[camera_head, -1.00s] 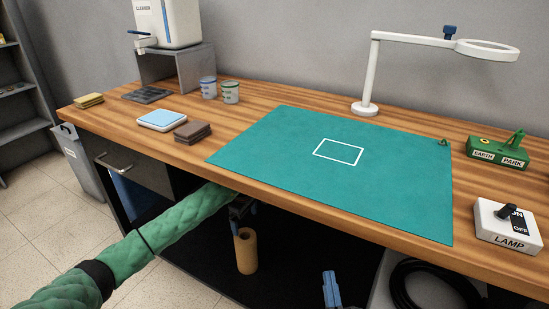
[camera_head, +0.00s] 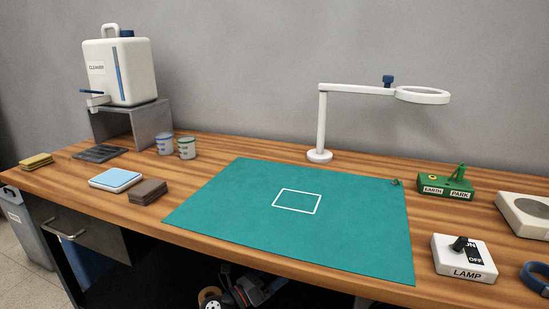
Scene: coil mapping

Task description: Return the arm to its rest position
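No green-sleeved arm shows in the picture now. A dark mechanical part with blue, white and red bits (camera_head: 245,289) shows below the table's front edge, at the bottom of the picture. It looks like a gripper, probably my left one, but its fingers cannot be made out. I cannot tell whether the two touch. My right gripper is not in view.
The wooden table (camera_head: 112,202) carries a green mat (camera_head: 240,225) with a bare white rectangle. A lamp switch box (camera_head: 464,258), an EARTH PARK block (camera_head: 445,186) and a ring lamp (camera_head: 321,125) stand right. Pads, cups and a cleaner tank (camera_head: 118,75) stand left.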

